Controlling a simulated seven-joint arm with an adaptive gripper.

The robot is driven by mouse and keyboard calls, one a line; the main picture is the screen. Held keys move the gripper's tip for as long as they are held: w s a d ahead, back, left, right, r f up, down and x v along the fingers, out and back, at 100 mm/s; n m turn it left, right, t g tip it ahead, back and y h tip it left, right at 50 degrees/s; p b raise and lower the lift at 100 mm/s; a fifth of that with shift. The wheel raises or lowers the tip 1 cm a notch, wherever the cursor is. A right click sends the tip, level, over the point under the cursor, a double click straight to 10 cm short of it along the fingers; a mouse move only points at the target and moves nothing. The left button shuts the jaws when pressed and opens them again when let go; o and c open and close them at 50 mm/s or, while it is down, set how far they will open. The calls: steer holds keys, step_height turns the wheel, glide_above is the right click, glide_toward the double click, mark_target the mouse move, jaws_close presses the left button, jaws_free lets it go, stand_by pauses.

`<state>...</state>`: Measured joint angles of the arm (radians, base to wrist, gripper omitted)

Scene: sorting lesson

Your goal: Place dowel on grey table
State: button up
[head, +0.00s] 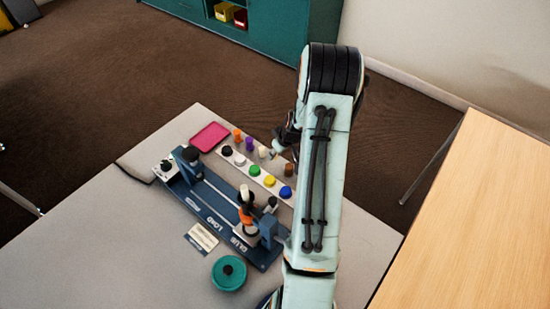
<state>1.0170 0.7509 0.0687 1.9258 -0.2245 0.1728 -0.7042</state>
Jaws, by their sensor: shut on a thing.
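My gripper (282,145) is above the far right side of the grey table (110,230), partly hidden behind my own arm. It is shut on a small pale piece, which appears to be the dowel (274,155); its lower end shows below the fingers. The view is too small to tell whether the dowel touches the table. Near it stand small orange (237,135), purple (249,144), white (262,152) and brown (289,170) pieces in a row.
A pale strip (234,165) with several coloured knobs lies in front of that row. A blue fixture (210,212), a pink tray (210,137), a teal round lidded thing (229,272) and a small card (202,238) are on the table. Its front left is clear. A wooden table (480,220) stands right.

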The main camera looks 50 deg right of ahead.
mark_target(276, 165)
steer(key=shift+w+d+f, duration=0.2)
steer(key=shift+f, duration=0.15)
steer(key=shift+w+d+f, duration=0.1)
steer(key=shift+d+f, duration=0.05)
steer(key=shift+f, duration=0.8)
steer(key=shift+w+d+f, duration=0.1)
steer(key=shift+f, duration=0.8)
steer(key=shift+f, duration=0.15)
steer(key=o, duration=0.7)
